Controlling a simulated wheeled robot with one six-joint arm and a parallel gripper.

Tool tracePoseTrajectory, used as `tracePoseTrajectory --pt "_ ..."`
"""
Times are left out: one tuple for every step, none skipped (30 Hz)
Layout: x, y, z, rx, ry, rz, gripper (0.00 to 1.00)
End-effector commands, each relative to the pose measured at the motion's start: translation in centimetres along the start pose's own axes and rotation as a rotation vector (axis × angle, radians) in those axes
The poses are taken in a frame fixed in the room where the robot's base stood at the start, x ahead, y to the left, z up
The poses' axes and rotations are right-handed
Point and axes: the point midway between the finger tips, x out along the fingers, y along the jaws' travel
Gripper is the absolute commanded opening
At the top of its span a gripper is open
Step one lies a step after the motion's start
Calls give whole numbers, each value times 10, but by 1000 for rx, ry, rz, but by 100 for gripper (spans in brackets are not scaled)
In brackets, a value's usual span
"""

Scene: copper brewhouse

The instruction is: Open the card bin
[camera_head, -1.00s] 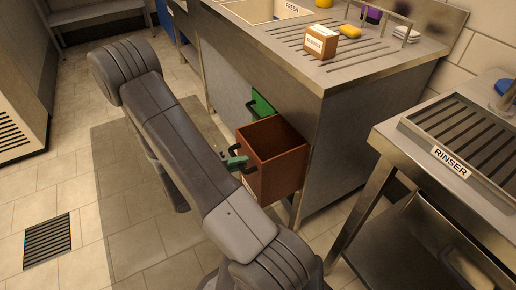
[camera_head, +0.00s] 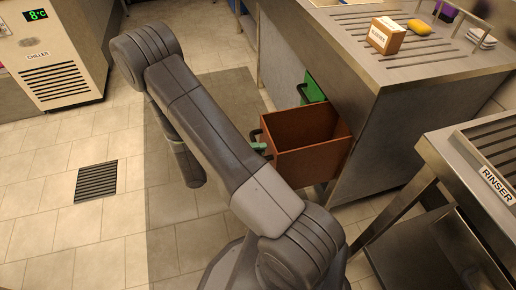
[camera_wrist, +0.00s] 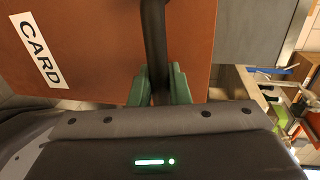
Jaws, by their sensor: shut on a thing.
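The card bin (camera_head: 310,160) is a brown, open-topped drawer standing out from under the steel counter; its inside looks empty. In the wrist view its brown front (camera_wrist: 105,35) carries a white CARD label (camera_wrist: 37,49). A dark bar handle (camera_wrist: 154,40) runs down from the top of the wrist view. My gripper (camera_wrist: 160,85) has green fingers closed around this handle. In the head view my gripper (camera_head: 260,148) is at the bin's front left, partly hidden by my arm.
A green bin (camera_head: 313,88) sits beside the card bin under the counter (camera_head: 385,75). A rinser table (camera_head: 450,150) stands at the right. A chiller (camera_head: 55,60) is at the upper left. Tiled floor with a drain grate (camera_head: 96,182) is clear at the left.

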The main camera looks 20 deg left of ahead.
Motion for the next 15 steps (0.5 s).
tracePoseTrajectory --pt "0 0 0 0 0 1 20" --pt "0 0 0 0 0 1 26" --pt "0 0 0 0 0 1 34" --pt "0 0 0 0 0 1 34" --pt "0 0 0 0 0 1 34" --pt "0 0 0 0 0 1 34" --pt "0 0 0 0 0 1 34" --pt "0 0 0 0 0 1 34" --pt "0 0 0 0 0 1 34" --pt "0 0 0 0 0 1 34" --pt "0 0 0 0 0 1 34" --pt "-1 0 0 0 -1 1 34" --pt "-2 0 0 0 -1 1 34" --pt "-3 0 0 0 -1 1 34" --pt "-7 0 1 1 -3 1 34"
